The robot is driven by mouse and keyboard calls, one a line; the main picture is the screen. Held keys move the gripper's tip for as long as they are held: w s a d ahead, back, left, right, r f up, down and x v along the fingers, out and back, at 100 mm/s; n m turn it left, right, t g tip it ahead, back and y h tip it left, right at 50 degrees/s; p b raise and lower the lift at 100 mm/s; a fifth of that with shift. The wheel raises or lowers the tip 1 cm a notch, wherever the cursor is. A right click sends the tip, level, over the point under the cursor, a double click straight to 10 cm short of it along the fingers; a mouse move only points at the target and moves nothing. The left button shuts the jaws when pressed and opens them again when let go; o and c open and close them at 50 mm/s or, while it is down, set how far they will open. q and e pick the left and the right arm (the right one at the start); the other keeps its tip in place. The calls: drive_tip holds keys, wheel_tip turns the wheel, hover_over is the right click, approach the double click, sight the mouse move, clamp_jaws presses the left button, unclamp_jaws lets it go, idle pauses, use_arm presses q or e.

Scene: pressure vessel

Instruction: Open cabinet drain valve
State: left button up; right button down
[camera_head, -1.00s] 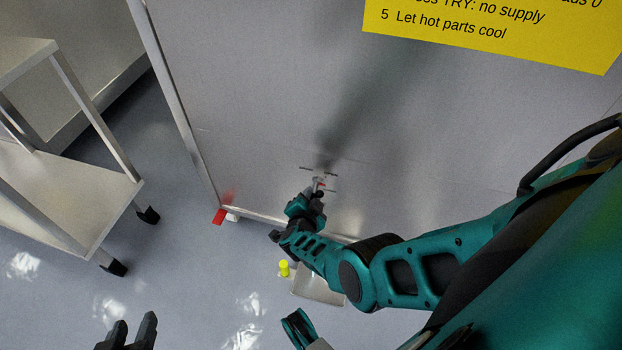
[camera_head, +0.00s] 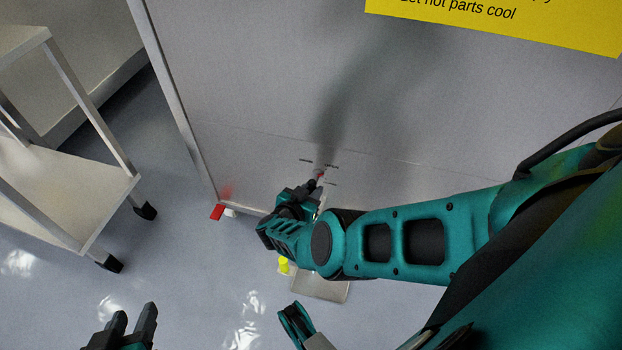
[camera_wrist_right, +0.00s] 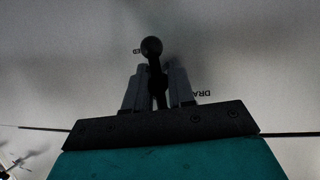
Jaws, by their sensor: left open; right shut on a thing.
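The drain valve sits low on the grey cabinet panel (camera_head: 260,110), with small dark lettering around it. A bit of its red part (camera_head: 320,175) shows in the head view just past my right gripper (camera_head: 312,187). In the right wrist view, my right gripper (camera_wrist_right: 159,88) is shut on a dark lever with a round knob (camera_wrist_right: 151,46), which sticks out beyond the fingertips. The valve body is mostly hidden behind the gripper. My left gripper (camera_head: 133,322) is open and empty at the lower left, over the floor and apart from the cabinet.
A metal cart (camera_head: 70,190) stands at the left. A red block (camera_head: 217,212) is at the cabinet's lower left corner. A yellow object (camera_head: 283,265) and a shallow metal tray (camera_head: 318,290) are on the floor below my right forearm. A yellow sign (camera_head: 510,22) is at the top right.

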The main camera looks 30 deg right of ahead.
drive_tip(key=shift+s+d+f, duration=0.2)
drive_tip(key=shift+s, duration=0.2)
drive_tip(key=c, duration=1.1)
unclamp_jaws()
use_arm(q)
drive_tip(key=shift+f, duration=0.1)
use_arm(e)
drive_tip(key=shift+w+r, duration=0.15)
drive_tip(key=shift+a+r, duration=0.1)
drive_tip(key=shift+a, duration=0.05)
